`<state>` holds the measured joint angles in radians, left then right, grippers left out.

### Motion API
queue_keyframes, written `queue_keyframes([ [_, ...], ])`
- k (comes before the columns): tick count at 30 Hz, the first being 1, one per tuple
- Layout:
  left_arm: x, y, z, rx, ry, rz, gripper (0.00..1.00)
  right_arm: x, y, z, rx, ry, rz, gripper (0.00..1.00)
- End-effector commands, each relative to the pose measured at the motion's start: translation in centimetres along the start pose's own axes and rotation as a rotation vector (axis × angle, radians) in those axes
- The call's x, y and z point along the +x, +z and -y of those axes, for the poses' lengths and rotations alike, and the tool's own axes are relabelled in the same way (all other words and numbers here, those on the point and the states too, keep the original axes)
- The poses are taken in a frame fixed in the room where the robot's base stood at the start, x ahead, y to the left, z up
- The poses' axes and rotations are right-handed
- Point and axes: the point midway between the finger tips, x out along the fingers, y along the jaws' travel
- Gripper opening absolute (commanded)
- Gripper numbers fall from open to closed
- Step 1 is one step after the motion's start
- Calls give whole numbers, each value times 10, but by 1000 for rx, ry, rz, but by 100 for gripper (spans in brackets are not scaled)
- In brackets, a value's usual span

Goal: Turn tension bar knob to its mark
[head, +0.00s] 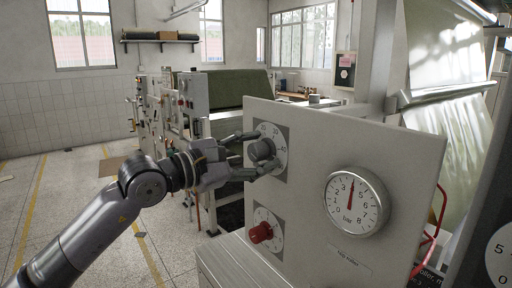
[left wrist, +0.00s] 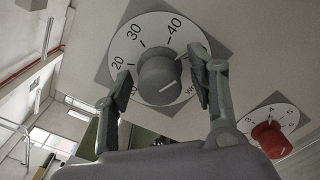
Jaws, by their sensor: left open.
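A dark grey round knob (head: 262,150) sits on a white dial (head: 281,150) numbered 30 and 40 on the upper left of the panel. My left gripper (head: 257,156) is open, with one finger above the knob and one below it. In the left wrist view the grey knob (left wrist: 166,80) lies between the two fingertips (left wrist: 160,72), and a light line shows on its face. The dial (left wrist: 150,30) there shows 20, 30 and 40; its lower part is hidden by the knob and gripper. Whether the fingers touch the knob I cannot tell. My right gripper is not in view.
A red knob (head: 261,232) on its own dial sits lower on the same panel (head: 310,190). A round gauge (head: 356,201) marked bar is to its right, its red needle near 4. Pale sheet material (head: 455,130) hangs behind at right. The floor at left (head: 90,190) is open.

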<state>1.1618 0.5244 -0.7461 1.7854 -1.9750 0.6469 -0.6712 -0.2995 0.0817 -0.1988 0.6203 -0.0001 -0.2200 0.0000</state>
Motion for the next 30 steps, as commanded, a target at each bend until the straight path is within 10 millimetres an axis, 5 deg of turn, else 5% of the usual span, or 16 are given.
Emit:
queue_keyframes([
  [5, 0, 0, 0, 0, 0, 0, 53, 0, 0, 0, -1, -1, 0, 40],
  [26, 0, 0, 0, -1, 0, 0, 6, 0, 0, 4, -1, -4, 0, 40],
  [30, 0, 0, 0, -4, 0, 0, 4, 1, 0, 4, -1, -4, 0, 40],
])
